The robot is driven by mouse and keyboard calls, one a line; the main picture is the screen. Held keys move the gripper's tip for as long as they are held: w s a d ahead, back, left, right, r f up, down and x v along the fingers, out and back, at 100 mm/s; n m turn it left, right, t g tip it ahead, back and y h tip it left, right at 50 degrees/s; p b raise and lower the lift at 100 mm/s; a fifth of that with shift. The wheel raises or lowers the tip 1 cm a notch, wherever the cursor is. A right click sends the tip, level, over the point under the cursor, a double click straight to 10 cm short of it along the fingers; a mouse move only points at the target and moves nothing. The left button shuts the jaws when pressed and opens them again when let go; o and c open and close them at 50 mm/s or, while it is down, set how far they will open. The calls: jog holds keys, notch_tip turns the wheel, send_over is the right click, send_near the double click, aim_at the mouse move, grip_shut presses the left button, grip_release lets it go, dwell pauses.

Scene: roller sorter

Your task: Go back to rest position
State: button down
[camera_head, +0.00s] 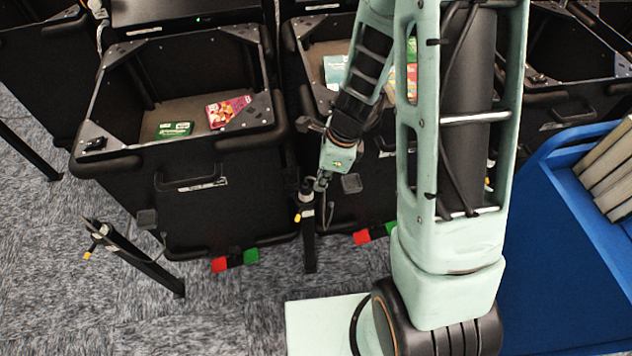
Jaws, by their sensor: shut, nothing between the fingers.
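My pale green and black arm rises at the right of the middle, bends at the top of the picture and reaches back down. Its end, my gripper (323,181), points down in front of the middle bin. It is small and dark here, shut and empty. It looks close to the top of a black post (307,215); I cannot tell whether they touch.
A black bin (190,195) at the left holds a green box (174,129) and a red-pink box (228,110). The middle bin (345,209) is partly hidden by my arm. Another post (135,258) leans at the left. A blue cart (560,240) stands at the right.

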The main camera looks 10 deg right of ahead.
jog(key=shift+d+r, duration=0.1)
jog(key=shift+r, duration=0.25)
dwell(0.4)
